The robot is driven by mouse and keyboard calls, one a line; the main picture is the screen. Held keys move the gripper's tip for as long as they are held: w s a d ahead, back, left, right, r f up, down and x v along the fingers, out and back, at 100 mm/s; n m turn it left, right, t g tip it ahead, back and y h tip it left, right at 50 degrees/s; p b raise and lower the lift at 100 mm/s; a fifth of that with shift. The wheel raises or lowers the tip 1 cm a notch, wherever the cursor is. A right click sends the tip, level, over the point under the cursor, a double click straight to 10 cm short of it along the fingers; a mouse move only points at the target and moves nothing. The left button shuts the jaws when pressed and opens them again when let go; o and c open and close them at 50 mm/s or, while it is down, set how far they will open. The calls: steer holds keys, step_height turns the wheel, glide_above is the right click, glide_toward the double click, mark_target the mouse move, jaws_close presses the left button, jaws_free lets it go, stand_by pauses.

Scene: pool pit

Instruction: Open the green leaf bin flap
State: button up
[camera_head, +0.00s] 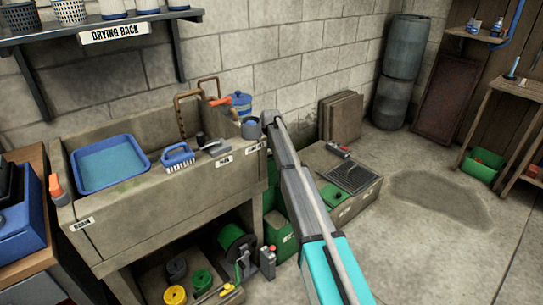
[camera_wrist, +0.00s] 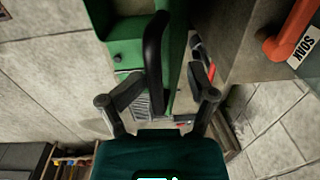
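A green bin (camera_head: 284,238) stands on the floor at the right end of the sink bench, partly hidden behind my arm. In the wrist view, a green surface (camera_wrist: 128,52) fills the upper middle, with a curved black handle (camera_wrist: 154,60) in front of it. My gripper (camera_wrist: 164,76) is open, one finger on each side of the handle's lower part. I cannot tell whether either finger touches it. In the head view my arm reaches toward the bin, but the gripper fingers cannot be made out. The state of the flap is not clear.
A stone sink bench (camera_head: 160,215) with a blue basin (camera_head: 108,163) and brush stands to the left. A low box with a grate (camera_head: 350,176) lies right of the bin. An orange part (camera_wrist: 291,32) is close at the wrist view's right.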

steer(key=shift+s+d+r, duration=0.1)
steer(key=shift+d, duration=0.1)
steer(key=shift+r+p, duration=0.35)
steer(key=shift+p, duration=0.1)
steer(key=c, duration=0.7)
steer(key=shift+r+p, duration=0.2)
steer(key=shift+p, duration=0.1)
jaws_close()
step_height(320, 180, up, 4)
steer(key=p, duration=0.3)
steer(key=shift+d+f, duration=0.1)
steer(key=shift+f, duration=0.05)
steer(key=s+d+f+m+t+y+b, duration=0.2)
steer(key=s+d+m+t+y+b, duration=0.2)
steer(key=m+b, duration=0.4)
steer(key=s+d+f+m+t+y+b, duration=0.2)
steer(key=s+d+m+t+y+b, duration=0.2)
steer(key=s+m+t+b, duration=0.3)
steer(key=shift+s+d+m+b, duration=0.7)
steer(key=shift+d+m, duration=0.2)
steer(key=shift+m, duration=0.6)
